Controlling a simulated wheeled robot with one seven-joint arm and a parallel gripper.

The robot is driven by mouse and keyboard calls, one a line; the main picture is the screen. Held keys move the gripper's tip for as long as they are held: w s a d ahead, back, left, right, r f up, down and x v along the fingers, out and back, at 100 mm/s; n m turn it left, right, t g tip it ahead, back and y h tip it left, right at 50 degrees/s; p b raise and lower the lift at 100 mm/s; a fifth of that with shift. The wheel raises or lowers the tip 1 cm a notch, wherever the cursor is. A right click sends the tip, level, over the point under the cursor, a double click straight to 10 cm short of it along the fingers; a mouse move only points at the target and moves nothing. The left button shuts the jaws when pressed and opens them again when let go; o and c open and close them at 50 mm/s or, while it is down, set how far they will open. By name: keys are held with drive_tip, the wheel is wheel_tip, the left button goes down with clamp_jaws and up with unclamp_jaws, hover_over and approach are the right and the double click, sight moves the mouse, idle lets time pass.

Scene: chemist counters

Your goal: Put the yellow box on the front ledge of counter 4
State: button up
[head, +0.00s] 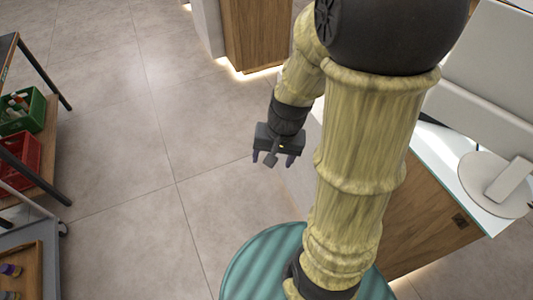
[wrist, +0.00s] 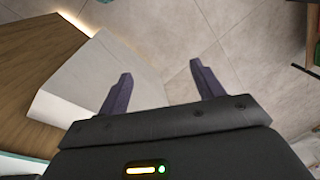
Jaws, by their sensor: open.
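My gripper (head: 273,160) hangs over open floor near the middle of the head view, fingers pointing down. In the wrist view its two dark fingers (wrist: 160,72) are spread apart with nothing between them. I cannot make out a yellow box in either view. No counter shows a readable number, so I cannot tell which is counter 4. A wood-fronted counter with a pale top (head: 430,225) stands at the right, partly hidden behind my arm. Another wood-fronted counter (head: 255,35) stands at the top of the head view.
At the left, a dark-framed shelf holds a green crate (head: 38,104) with bottles and a red crate (head: 31,160). A grey cart (head: 52,262) is below it. A monitor (head: 490,65) stands on the right counter. Tiled floor (head: 125,140) between is clear.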

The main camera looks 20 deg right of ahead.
drive_tip(key=r+n, duration=0.1)
drive_tip(key=a+n+t+h, duration=0.1)
drive_tip(key=n, duration=0.1)
drive_tip(key=a+r+n, duration=0.1)
drive_tip(key=n, duration=0.1)
drive_tip(key=shift+s+r, duration=0.3)
wheel_tip(320, 180, up, 5)
drive_tip(key=p, duration=0.4)
drive_tip(key=shift+f+p, duration=0.2)
drive_tip(key=shift+p, duration=0.15)
idle(0.4)
